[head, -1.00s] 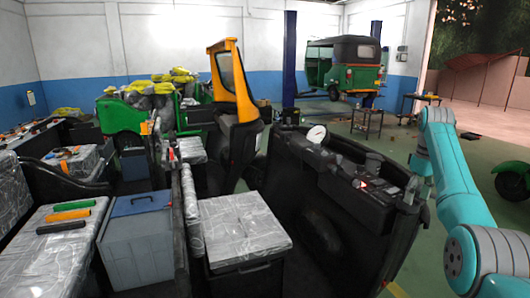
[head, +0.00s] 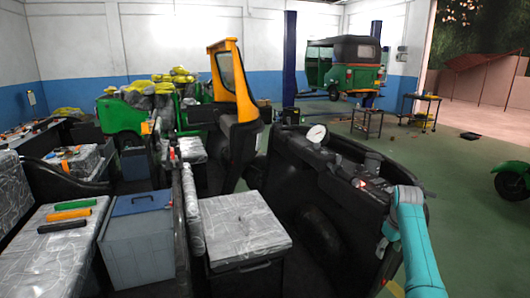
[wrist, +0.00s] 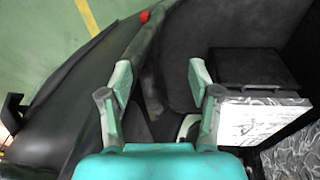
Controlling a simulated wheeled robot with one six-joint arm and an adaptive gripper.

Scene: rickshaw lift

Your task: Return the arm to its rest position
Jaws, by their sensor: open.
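My gripper (wrist: 161,78) is open and empty in the wrist view, its two pale fingertips spread well apart. Beneath it are dark vehicle surfaces, and nothing lies between the fingers. In the head view my teal arm (head: 416,245) stands at the right edge of the black rickshaw front body (head: 345,190). The gripper itself cannot be made out in the head view.
A wrapped box (head: 240,228) sits inside the rickshaw, with a grey-blue case (head: 137,250) to its left. It also shows in the wrist view (wrist: 262,118). Green floor (head: 465,220) is clear at right, with a green vehicle's wheel (head: 512,184) beyond.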

